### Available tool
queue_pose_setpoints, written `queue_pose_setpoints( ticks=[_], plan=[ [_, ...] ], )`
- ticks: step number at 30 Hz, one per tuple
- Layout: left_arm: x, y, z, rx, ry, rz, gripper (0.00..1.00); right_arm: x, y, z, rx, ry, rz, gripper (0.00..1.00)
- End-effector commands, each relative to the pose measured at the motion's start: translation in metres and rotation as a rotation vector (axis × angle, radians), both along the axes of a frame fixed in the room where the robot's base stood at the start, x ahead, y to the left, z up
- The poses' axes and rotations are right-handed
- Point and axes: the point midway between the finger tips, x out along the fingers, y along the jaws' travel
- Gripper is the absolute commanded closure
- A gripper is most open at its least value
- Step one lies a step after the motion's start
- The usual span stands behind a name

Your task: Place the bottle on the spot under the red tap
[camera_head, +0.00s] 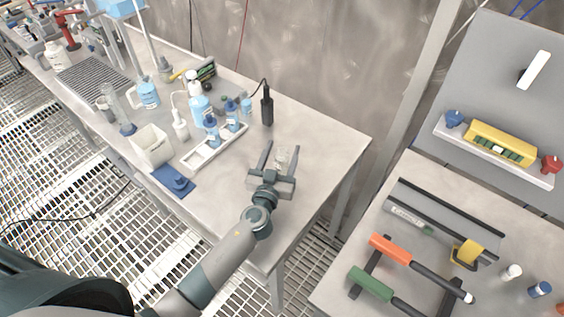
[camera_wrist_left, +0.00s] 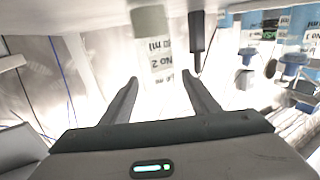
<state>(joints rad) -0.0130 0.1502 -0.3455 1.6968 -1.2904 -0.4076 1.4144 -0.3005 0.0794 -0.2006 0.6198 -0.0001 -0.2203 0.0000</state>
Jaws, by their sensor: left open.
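My left gripper (camera_head: 282,147) is over the near end of the workbench, with its fingers apart. A small pale, see-through bottle (camera_head: 281,157) stands between the fingers in the head view. In the left wrist view, where the scene appears upside down, a labelled bottle (camera_wrist_left: 155,45) is just ahead of the open fingertips (camera_wrist_left: 160,77); the fingers do not grip it. The red tap (camera_head: 68,36) is at the far left end of the bench. A white bottle (camera_head: 55,57) stands close to it, and the spot under the tap cannot be made out. My right gripper is not in view.
A metal grate (camera_head: 92,77) is near the tap. A tool table (camera_head: 335,290) stands right, across a gap.

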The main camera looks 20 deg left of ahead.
Motion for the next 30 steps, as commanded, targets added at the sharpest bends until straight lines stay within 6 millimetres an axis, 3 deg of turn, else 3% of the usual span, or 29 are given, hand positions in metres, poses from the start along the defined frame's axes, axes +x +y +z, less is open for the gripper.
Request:
queue_pose_setpoints(
  ticks=[11,15,18,30],
  plan=[
    [-0.0004,-0.0001,-0.0002,0.000,0.000,0.000,0.47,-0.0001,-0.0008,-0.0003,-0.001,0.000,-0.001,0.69],
    [-0.0004,-0.0001,-0.0002,0.000,0.000,0.000,0.81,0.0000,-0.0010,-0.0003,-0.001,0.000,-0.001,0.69],
    [-0.0003,-0.0001,0.0002,0.000,0.000,0.000,1.00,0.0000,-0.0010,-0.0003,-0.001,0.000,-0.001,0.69],
    [-0.0002,-0.0001,0.0053,-0.002,-0.001,0.000,1.00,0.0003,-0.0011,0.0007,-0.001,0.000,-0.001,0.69]
  ],
)
